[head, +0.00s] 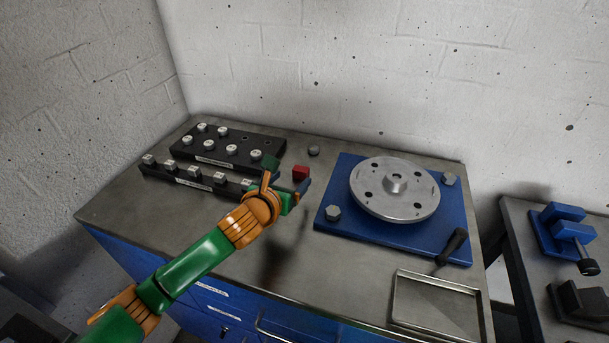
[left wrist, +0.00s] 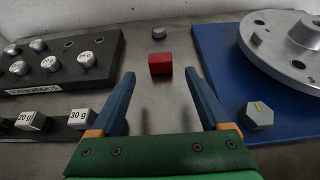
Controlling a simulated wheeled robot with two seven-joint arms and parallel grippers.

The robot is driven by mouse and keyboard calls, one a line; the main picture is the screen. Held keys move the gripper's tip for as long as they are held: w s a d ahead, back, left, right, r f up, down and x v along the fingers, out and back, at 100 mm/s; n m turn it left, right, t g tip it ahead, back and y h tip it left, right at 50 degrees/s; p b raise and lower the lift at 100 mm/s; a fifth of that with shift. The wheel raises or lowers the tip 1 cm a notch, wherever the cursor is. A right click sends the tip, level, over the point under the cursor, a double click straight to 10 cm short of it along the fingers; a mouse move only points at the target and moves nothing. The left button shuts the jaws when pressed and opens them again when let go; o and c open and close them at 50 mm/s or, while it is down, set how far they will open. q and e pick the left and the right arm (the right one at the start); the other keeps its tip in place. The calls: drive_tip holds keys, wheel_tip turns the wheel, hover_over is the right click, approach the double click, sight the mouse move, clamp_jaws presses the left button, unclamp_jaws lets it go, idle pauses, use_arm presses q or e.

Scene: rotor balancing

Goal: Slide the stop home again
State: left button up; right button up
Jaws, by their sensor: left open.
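A small red block (head: 300,172), the only thing here that looks like a stop, sits on the grey bench top left of the blue base plate (head: 345,180). It also shows in the left wrist view (left wrist: 160,64), ahead of my fingers and roughly centred between them. My left gripper (head: 287,177) is open, with nothing between its fingers. In the left wrist view its blue fingertips (left wrist: 159,77) point at the block, and I see no contact. My right gripper is not in view.
A silver rotor disc (head: 368,199) sits on the blue plate, with a grey hex piece (head: 333,213) near its front left corner. Black weight racks (head: 215,158) stand at left. A small grey piece (head: 314,151) lies behind the block. A black-handled tool (head: 453,245) and shallow tray (head: 438,329) are at front right.

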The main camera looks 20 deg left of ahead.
sight(299, 172)
use_arm(q)
drive_tip(key=shift+f, duration=0.15)
drive_tip(key=x, duration=0.6)
drive_tip(key=shift+w+f, duration=0.1)
drive_tip(key=shift+w, duration=0.3)
clamp_jaws()
idle(1.0)
